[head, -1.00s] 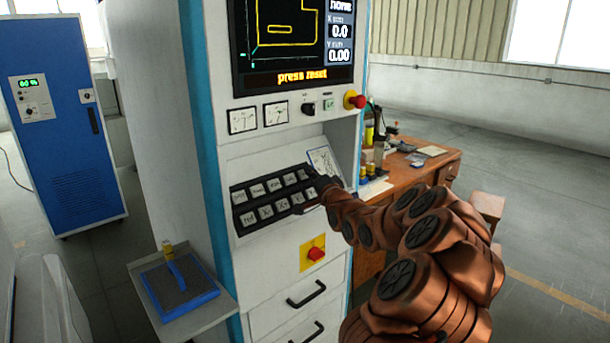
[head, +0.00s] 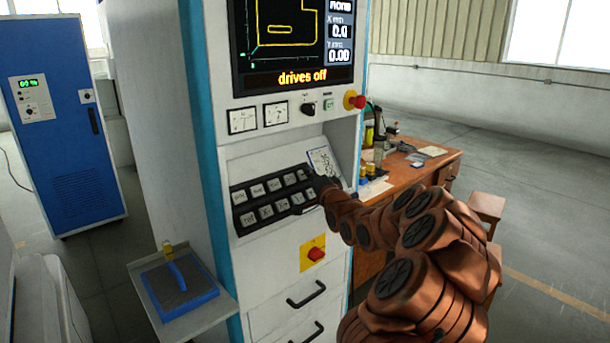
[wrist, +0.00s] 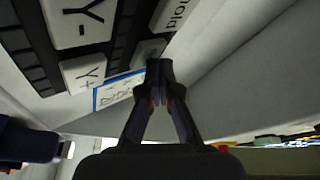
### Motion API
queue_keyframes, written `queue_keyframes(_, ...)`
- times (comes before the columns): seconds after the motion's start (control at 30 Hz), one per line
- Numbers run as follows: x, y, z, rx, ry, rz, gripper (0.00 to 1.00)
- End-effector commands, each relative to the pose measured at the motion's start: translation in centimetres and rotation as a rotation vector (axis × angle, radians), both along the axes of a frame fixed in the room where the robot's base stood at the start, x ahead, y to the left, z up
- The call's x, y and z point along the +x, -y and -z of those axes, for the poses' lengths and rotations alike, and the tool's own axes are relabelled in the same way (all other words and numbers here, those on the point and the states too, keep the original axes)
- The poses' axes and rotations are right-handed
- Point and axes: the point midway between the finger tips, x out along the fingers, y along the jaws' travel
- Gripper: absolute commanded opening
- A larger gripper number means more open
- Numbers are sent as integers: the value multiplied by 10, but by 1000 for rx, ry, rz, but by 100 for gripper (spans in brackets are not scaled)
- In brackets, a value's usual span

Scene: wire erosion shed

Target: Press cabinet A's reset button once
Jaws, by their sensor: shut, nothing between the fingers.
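The white cabinet with a blue edge (head: 206,100) fills the middle of the head view; I cannot read an A on it. Its screen (head: 293,45) reads "drives off". Its sloped keypad (head: 262,200) has two rows of pale keys. My gripper (head: 308,203) is shut and empty at the keypad's right end. In the wrist view its fingertips (wrist: 159,70) overlap a partly hidden key (wrist: 148,50), whose label I cannot read. Contact is unclear. Keys marked Y- (wrist: 82,22), Y+ (wrist: 88,73) and "hold" (wrist: 172,14) are nearby. No reset label is readable.
A red emergency knob (head: 355,100) sticks out beside the gauges. A red knob on a yellow plate (head: 314,254) is below the keypad. A card (head: 322,162) stands behind the keys. A wooden desk (head: 430,165) is at right, a side shelf (head: 215,312) at lower left.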

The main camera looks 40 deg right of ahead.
Motion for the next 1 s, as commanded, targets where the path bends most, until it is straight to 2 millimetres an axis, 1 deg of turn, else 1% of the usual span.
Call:
queue_keyframes(0.43,1,0,1,0,0,-1,0)
queue_keyframes(0.8,-11,-1,-8,0,1,0,0)
queue_keyframes(1.0,-12,-1,-9,1,0,-1,0)
